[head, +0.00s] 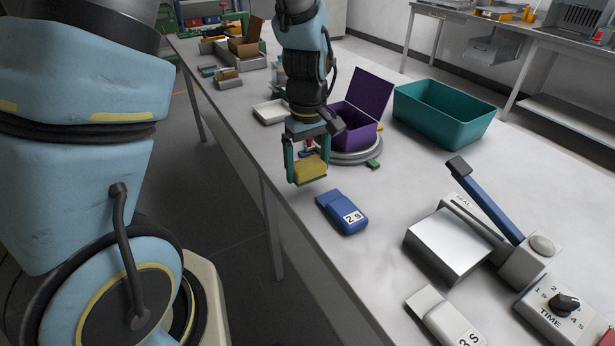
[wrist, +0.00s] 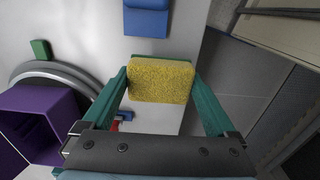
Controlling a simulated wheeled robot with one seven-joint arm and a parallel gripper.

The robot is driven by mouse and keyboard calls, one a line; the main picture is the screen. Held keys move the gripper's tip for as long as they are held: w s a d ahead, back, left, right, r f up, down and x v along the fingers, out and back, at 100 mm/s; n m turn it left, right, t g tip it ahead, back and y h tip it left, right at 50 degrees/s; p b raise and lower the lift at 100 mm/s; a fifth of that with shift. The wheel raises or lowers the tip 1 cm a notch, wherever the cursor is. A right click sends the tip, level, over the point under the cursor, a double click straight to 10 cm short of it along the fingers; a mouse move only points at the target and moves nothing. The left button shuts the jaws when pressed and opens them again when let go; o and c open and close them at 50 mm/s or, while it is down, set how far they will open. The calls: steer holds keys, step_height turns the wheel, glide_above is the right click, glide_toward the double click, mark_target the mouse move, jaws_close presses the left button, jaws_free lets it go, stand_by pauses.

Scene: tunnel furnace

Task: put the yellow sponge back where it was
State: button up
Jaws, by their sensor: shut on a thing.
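The yellow sponge (head: 311,168) is held between the teal fingers of my gripper (head: 307,167), above the front edge of the long grey table. In the wrist view the sponge (wrist: 160,80) sits between the two fingertips, with a green layer showing along its far edge. The gripper (wrist: 161,84) is shut on it. In the head view, a blue block marked "2 S" (head: 343,212) lies on the table just in front and to the right of the gripper. The table directly below the sponge is partly hidden.
A teal bin (head: 443,113) stands further right. A lever sealer (head: 452,245) and a time dial (head: 563,305) occupy the near right.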

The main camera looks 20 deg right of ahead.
mark_target(308, 179)
steer(key=shift+f+p, duration=0.3)
steer(key=shift+f, duration=1.6)
steer(key=shift+f, duration=0.15)
steer(key=o, duration=1)
steer(key=shift+c, duration=0.2)
step_height(308, 179, up, 12)
steer(key=shift+r+b, duration=0.2)
steer(key=shift+b, duration=0.6)
steer(key=w+a+f+m+t, duration=0.1)
steer(key=a+m, duration=0.2)
steer(key=a, duration=2.2)
steer(key=shift+w+a+t, duration=0.15)
steer(key=shift+a+t, duration=0.05)
steer(key=shift+t, duration=0.1)
